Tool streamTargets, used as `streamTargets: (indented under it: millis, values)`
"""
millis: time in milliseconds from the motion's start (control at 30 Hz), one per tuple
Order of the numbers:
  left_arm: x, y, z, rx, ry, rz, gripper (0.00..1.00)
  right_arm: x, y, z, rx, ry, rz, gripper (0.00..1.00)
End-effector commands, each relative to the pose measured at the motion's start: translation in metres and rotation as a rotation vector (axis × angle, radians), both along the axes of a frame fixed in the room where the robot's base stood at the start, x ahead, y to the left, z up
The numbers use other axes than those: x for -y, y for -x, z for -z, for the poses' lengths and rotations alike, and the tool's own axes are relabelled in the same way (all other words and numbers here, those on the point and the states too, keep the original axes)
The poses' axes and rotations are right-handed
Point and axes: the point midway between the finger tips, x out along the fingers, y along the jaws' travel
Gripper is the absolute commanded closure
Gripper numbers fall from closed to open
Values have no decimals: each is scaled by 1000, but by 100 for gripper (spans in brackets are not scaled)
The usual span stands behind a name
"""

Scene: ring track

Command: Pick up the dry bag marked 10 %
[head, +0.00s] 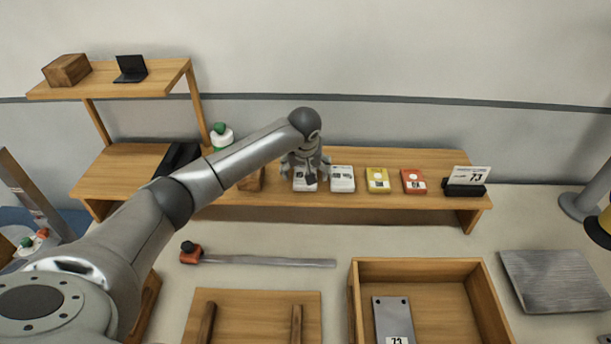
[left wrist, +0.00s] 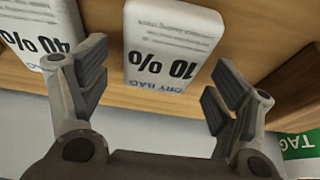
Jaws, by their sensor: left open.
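The dry bag marked 10 % is a white packet with dark print (left wrist: 163,45), lying on the wooden shelf. In the left wrist view its text is upside down and it lies between and beyond my open fingers. In the head view it is the leftmost white packet (head: 301,186), partly hidden by my left gripper (head: 306,171). My left gripper, also in the left wrist view (left wrist: 160,85), is open, empty and above the bag. A white bag marked 40 % (left wrist: 40,28) lies beside it, in the head view to its right (head: 342,180). My right gripper is not in view.
A wooden block (head: 252,181) stands left of the bags. An open wooden box (head: 420,266) and a metal bar (head: 265,262) lie in front of the shelf.

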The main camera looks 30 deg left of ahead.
Motion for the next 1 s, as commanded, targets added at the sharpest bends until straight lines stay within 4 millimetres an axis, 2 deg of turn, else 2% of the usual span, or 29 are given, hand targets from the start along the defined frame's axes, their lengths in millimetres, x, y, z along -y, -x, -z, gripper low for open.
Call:
streamTargets:
  millis: [233,1000]
  values:
    - [0,0,0,0,1,0,17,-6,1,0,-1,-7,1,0]
    - [0,0,5,0,1,0,17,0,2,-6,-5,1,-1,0]
